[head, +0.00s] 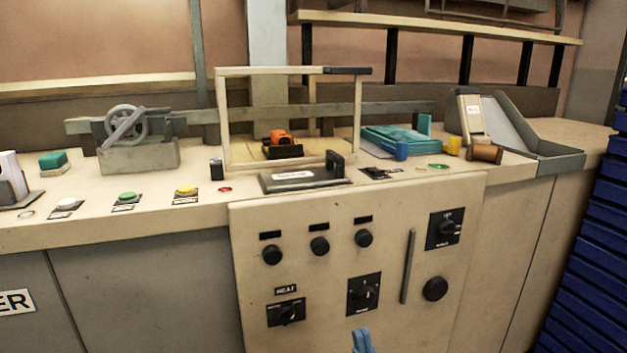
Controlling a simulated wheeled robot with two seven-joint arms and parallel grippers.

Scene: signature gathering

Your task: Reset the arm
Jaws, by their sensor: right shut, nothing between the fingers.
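Only the blue tips of my right gripper (362,341) show, at the bottom edge in the head view. They are close together and hold nothing. They appear in front of the beige control panel (330,275), below its middle dial; I cannot tell how far they are from it. The rest of my right arm is out of view. My left gripper and arm are not in view.
The panel carries black knobs, dials and a vertical bar (408,266). The worktop (120,215) above holds a beige frame (224,125), an orange item (281,138), a grey wheel device (137,155), a teal block (395,137) and buttons. Blue stacked trays (590,250) stand at right.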

